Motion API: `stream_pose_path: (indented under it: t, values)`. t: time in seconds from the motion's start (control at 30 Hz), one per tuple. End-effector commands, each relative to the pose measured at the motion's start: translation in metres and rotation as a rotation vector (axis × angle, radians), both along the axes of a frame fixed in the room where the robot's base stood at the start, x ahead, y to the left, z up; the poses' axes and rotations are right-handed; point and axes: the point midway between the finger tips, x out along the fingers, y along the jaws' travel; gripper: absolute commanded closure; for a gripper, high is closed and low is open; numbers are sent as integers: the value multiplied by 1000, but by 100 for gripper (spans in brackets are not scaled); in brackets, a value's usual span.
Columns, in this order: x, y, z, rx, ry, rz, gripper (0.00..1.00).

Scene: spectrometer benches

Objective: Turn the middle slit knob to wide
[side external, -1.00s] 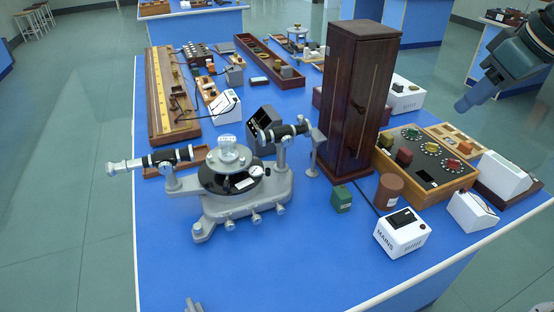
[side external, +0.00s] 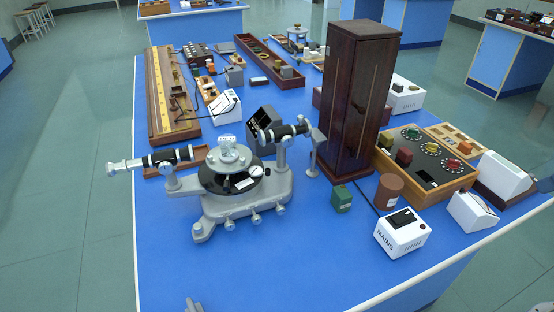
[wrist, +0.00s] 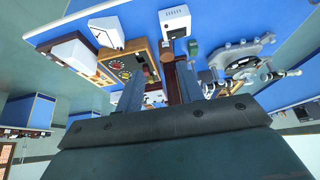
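A wooden box (side external: 436,195) with a black top stands at the right of the bench in the side view. Three dials with white marks sit in a row on it: a green knob (side external: 411,133), a yellowish middle knob (side external: 432,148) and a red knob (side external: 453,164). The knob settings are too small to read. The box also shows in the wrist view (wrist: 110,50), upper left.
A tall dark wooden cabinet (side external: 352,100) stands left of the box. A brown cylinder (side external: 389,191), a green block (side external: 341,198) and a white mains unit (side external: 402,234) stand in front. A grey spectrometer (side external: 240,190) is at centre left. The front bench surface is mostly clear.

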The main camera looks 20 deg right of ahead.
Motion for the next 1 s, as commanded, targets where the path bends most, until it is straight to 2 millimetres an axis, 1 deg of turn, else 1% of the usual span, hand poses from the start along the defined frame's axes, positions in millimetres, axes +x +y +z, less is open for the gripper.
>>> stream_pose_path:
  t: [0.17,0.27,0.37,0.67,0.8,1.0]
  values:
    - [11,2,1,-2,-15,17,62]
    - [25,5,3,-4,-36,39,62]
    - [46,10,4,-4,-68,69,62]
    - [126,33,3,5,-202,182,62]
    - [162,46,-1,15,-268,229,62]
    - [210,66,-11,38,-362,285,62]
